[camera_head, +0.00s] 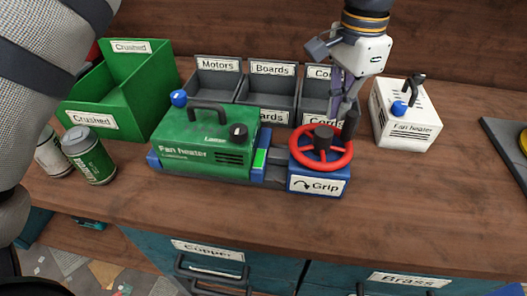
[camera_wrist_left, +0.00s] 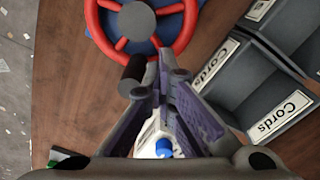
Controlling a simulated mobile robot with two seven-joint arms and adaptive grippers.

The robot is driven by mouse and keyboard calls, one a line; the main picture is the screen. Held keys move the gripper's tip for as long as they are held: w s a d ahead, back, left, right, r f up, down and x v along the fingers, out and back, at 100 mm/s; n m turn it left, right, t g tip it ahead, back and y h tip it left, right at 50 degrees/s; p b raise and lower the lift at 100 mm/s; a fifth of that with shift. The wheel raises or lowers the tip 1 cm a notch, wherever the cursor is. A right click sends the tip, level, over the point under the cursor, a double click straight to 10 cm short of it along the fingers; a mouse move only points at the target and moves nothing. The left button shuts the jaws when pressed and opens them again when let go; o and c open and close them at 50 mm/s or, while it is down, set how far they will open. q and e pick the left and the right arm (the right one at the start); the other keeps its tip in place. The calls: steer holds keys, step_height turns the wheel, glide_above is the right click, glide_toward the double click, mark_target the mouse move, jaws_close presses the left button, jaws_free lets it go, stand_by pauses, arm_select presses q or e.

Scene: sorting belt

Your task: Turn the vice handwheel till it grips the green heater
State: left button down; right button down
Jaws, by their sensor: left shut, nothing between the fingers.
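The green fan heater (camera_head: 205,140) sits in the blue vice, between its left jaw (camera_head: 154,163) and right jaw (camera_head: 258,163). Whether the right jaw presses on it I cannot tell. The red handwheel (camera_head: 321,160) is on top of the vice's right block, above a "Grip" label with a curved arrow (camera_head: 317,186). Its dark crank knob (camera_head: 351,124) stands upright at the far right of the rim; it also shows in the left wrist view (camera_wrist_left: 133,72). My left gripper (camera_head: 342,112) is shut and empty, pointing down right beside the knob. My right gripper is out of view.
Grey bins (camera_head: 270,86) for motors, boards and cords stand behind the vice. A white fan heater (camera_head: 405,112) is right of the gripper. A green "Crushed" bin (camera_head: 128,100) and two cans (camera_head: 88,155) are at left. The front table strip is clear.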

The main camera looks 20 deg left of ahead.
arm_select(q)
steer(key=shift+s, duration=0.1)
steer(key=shift+a, duration=0.6)
step_height(320, 180, up, 9)
steer(key=shift+p, duration=0.35)
steer(key=shift+a, duration=0.1)
